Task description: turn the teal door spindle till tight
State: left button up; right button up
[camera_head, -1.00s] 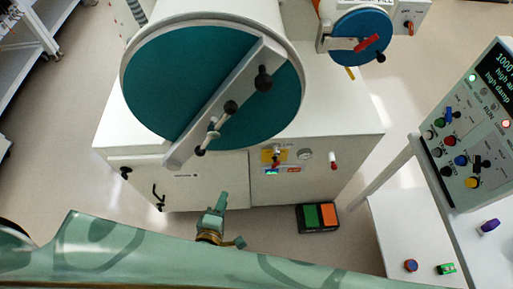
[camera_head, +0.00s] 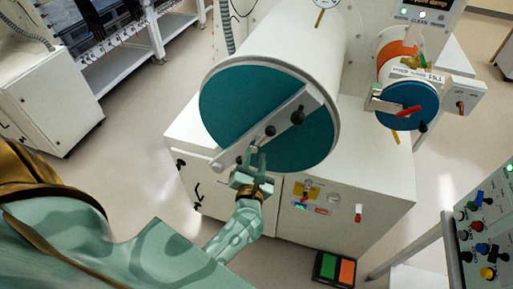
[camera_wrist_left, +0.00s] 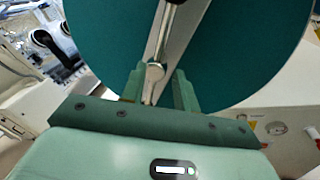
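The round teal door (camera_head: 232,98) closes the end of a large white cylinder, with a pale bar (camera_head: 296,105) slanting across it. The spindle (camera_head: 270,131), a metal cross rod with dark knobs, sits on the bar; its lower part is partly hidden by my gripper. My left gripper (camera_head: 256,154) is at the spindle. In the left wrist view the gripper's two green fingers (camera_wrist_left: 158,82) stand apart, one on each side of the rod and its round hub (camera_wrist_left: 155,72). Gaps show between fingers and hub; contact cannot be told. My right gripper is not in view.
A smaller blue door (camera_head: 398,112) with a red handle is to the right. Below are a white cabinet front with a small gauge (camera_head: 333,196) and a green-orange foot pedal (camera_head: 335,268). A control panel (camera_head: 487,225) stands at the lower right. A black ball knob (camera_head: 297,117) is close by on the bar.

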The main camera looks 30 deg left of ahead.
aim_at(254, 148)
pick_arm(q)
jog(key=x, duration=0.5)
jog(key=shift+s+a+f, duration=0.2)
jog(key=shift+a, duration=0.15)
jog(key=shift+s+d+r, duration=0.1)
jog(key=shift+d, duration=0.1)
jog(key=shift+a, duration=0.1)
grip_shut()
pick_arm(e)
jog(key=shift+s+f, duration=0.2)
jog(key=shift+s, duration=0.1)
